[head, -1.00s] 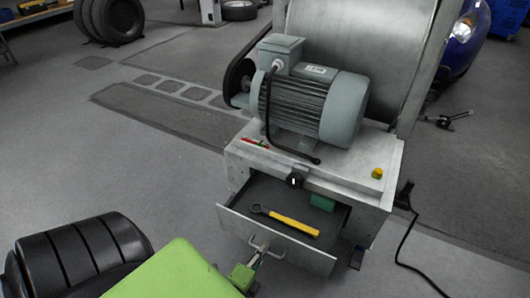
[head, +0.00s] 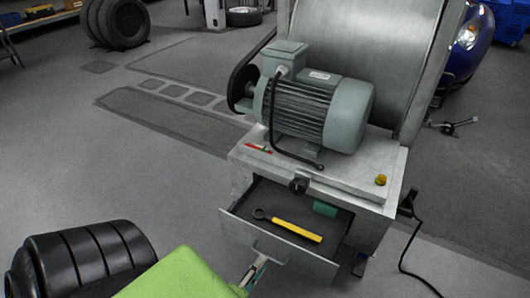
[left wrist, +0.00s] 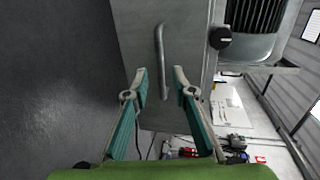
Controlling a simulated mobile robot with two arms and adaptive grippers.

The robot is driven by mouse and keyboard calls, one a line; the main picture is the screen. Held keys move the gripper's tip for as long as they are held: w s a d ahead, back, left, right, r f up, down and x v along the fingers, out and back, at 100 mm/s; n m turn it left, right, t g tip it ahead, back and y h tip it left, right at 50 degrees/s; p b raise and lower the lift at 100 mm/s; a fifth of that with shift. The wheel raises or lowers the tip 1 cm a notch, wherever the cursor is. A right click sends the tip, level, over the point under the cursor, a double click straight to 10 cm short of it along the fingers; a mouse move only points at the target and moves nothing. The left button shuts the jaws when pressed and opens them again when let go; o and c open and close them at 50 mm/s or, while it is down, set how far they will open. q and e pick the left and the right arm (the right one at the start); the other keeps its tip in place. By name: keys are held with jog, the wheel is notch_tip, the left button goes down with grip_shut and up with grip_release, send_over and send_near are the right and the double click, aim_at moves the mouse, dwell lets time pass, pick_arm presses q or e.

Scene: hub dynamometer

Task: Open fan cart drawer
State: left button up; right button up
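The fan cart drawer (head: 285,255) is pulled out of the metal cart (head: 330,180). Inside it lie a yellow-handled wrench (head: 290,228) and a green item (head: 325,208). The bar handle (left wrist: 162,60) on the drawer front shows in the left wrist view, between the two fingers in the picture. My left gripper (left wrist: 159,72) is open, its fingers on either side of the handle with gaps visible. In the head view the left gripper (head: 252,274) is at the drawer front, partly hidden by my green arm. My right gripper is not in view.
A grey motor (head: 315,108) sits on the cart top, with a black knob (head: 299,185) at its front edge and a yellow button (head: 381,180). A black cable (head: 408,245) runs down to the floor at right. Open floor lies left of the cart.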

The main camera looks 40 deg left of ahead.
pick_arm(q)
jog(key=v, duration=0.7)
jog(key=shift+w+r, duration=0.1)
